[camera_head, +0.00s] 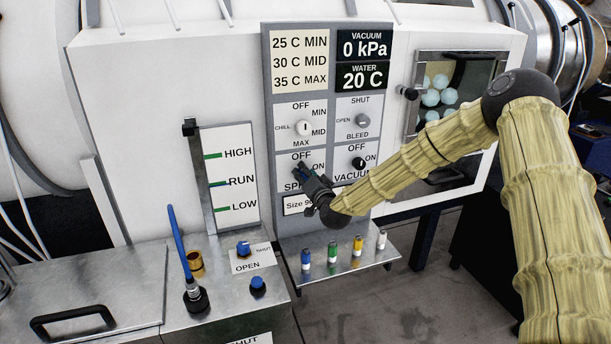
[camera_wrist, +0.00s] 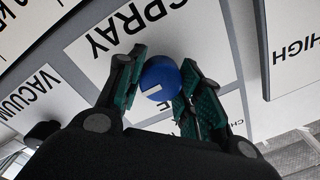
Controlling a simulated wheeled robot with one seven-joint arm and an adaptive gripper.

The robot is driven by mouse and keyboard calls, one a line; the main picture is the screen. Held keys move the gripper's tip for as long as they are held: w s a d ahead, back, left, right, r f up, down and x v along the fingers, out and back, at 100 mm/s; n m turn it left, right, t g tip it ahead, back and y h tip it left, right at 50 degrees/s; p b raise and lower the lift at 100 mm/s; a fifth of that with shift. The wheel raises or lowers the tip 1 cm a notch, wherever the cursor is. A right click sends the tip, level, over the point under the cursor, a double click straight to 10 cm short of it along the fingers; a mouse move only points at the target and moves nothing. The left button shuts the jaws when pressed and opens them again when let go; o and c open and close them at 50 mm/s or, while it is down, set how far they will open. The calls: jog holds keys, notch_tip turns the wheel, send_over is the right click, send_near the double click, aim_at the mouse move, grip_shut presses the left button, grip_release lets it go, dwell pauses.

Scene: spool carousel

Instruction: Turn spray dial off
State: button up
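The spray dial (camera_wrist: 160,78) is a round blue knob with a white mark on its face, in the middle of the wrist view, below the SPRAY label (camera_wrist: 130,28). My gripper (camera_wrist: 163,75) has one finger on each side of the knob, with very little gap. I cannot tell whether the fingers press on it. In the head view my gripper (camera_head: 306,175) is at the spray plate (camera_head: 286,158) on the grey panel and hides the knob and part of the SPRAY label. The plate's OFF and ON words show there, but the pointer's direction against them is unclear.
The black vacuum dial (camera_head: 358,163) sits close to the right of my gripper, with the chill dial (camera_head: 304,128) and bleed dial (camera_head: 362,121) above. Below, a small shelf (camera_head: 345,272) holds several coloured spools. A level gauge (camera_head: 230,178) stands to the left.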

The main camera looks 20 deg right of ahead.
jog(key=shift+c, duration=0.9)
jog(key=shift+n, duration=0.3)
jog(key=n+b, duration=0.2)
jog(key=shift+f+n, duration=0.1)
jog(key=shift+n, duration=0.2)
jog(key=n+b, duration=0.4)
jog(key=n, duration=0.2)
jog(key=shift+b, duration=0.35)
jog(key=n+b, duration=0.3)
jog(key=n, duration=0.1)
jog(key=shift+a+n, duration=0.1)
jog(key=shift+n, duration=0.2)
jog(key=shift+n+h+b, duration=0.3)
jog(key=shift+n+b, duration=1.1)
jog(key=shift+n, duration=0.4)
